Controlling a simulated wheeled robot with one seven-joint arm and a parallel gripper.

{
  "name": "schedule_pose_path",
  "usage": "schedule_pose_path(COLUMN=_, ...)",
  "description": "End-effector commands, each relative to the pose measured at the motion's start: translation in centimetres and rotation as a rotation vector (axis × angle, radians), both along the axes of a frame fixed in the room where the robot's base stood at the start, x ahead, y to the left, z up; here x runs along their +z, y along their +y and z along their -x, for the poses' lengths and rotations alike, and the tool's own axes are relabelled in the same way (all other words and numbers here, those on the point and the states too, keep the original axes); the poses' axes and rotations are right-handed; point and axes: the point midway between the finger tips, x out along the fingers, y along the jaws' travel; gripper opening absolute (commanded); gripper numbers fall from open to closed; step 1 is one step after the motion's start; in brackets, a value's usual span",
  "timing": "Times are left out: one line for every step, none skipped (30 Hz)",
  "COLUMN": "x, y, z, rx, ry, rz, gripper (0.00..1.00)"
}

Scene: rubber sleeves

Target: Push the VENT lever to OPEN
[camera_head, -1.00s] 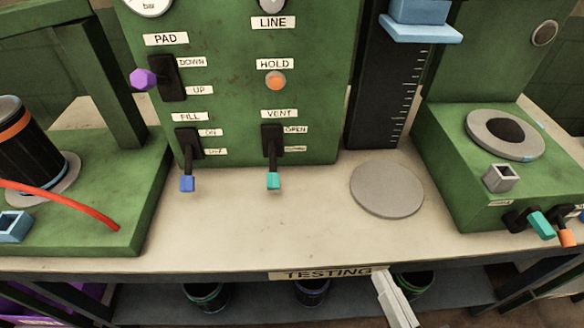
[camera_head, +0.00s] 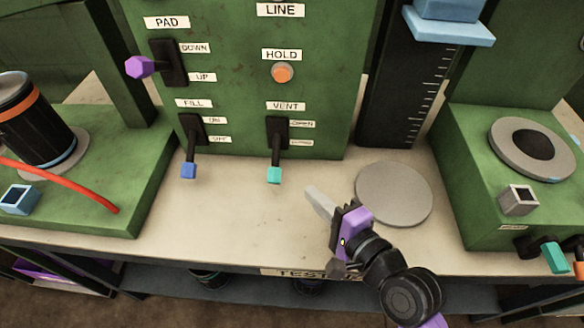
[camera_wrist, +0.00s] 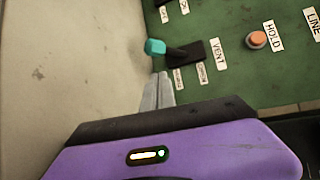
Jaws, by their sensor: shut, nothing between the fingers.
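The VENT lever (camera_head: 275,174) has a teal tip on a black arm. It sticks out and down from its black slot plate on the green panel (camera_head: 330,100), below the OPEN label (camera_head: 302,124) and a second, lower label. In the wrist view the teal tip (camera_wrist: 155,47) shows just beyond my fingertips. My gripper (camera_head: 314,196) is shut and empty, to the right of the lever tip and slightly nearer in the head view, apart from it. In the wrist view the closed fingers (camera_wrist: 157,88) point toward the lever's base.
The FILL lever (camera_head: 189,171), with a blue tip, is left of the VENT lever. The purple PAD lever (camera_head: 139,67) and orange HOLD button (camera_head: 282,73) are above. A grey disc (camera_head: 394,194) lies on the bench, right of my gripper. The bench front between is clear.

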Motion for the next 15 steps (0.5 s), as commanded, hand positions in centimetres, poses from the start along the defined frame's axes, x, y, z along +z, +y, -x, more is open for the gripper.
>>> schedule_pose_path(x=0.0, y=0.0, z=0.0, rx=-0.002, ry=0.002, rz=-0.003, gripper=0.0)
schedule_pose_path(x=0.0, y=0.0, z=0.0, rx=-0.002, ry=0.002, rz=-0.004, gripper=0.0)
schedule_pose_path(x=0.0, y=-0.1, z=0.0, rx=-0.003, ry=0.002, rz=-0.004, gripper=0.0)
schedule_pose_path(x=0.0, y=-0.1, z=0.0, rx=-0.003, ry=0.002, rz=-0.004, gripper=0.0)
schedule_pose_path(x=0.0, y=-0.1, z=0.0, rx=-0.003, ry=0.001, rz=-0.003, gripper=0.0)
schedule_pose_path(x=0.0, y=-0.1, z=0.0, rx=-0.003, ry=0.001, rz=-0.003, gripper=0.0)
schedule_pose_path(x=0.0, y=-0.1, z=0.0, rx=-0.003, ry=0.001, rz=-0.003, gripper=0.0)
schedule_pose_path(x=0.0, y=-0.1, z=0.0, rx=-0.003, ry=0.001, rz=-0.002, gripper=0.0)
schedule_pose_path(x=0.0, y=-0.1, z=0.0, rx=-0.004, ry=0.0, rz=-0.003, gripper=0.0)
schedule_pose_path(x=0.0, y=0.0, z=-0.1, rx=-0.004, ry=0.0, rz=-0.003, gripper=0.0)
schedule_pose_path(x=0.0, y=0.0, z=-0.1, rx=-0.004, ry=0.0, rz=-0.003, gripper=0.0)
schedule_pose_path(x=0.0, y=0.1, z=-0.3, rx=-0.003, ry=-0.001, rz=-0.002, gripper=0.0)
schedule_pose_path(x=0.0, y=0.3, z=-0.5, rx=-0.003, ry=-0.001, rz=-0.002, gripper=0.0)
schedule_pose_path(x=0.0, y=0.4, z=-0.7, rx=-0.003, ry=-0.001, rz=-0.003, gripper=0.0)
schedule_pose_path(x=-0.1, y=0.7, z=-1.1, rx=-0.003, ry=-0.002, rz=-0.003, gripper=0.0)
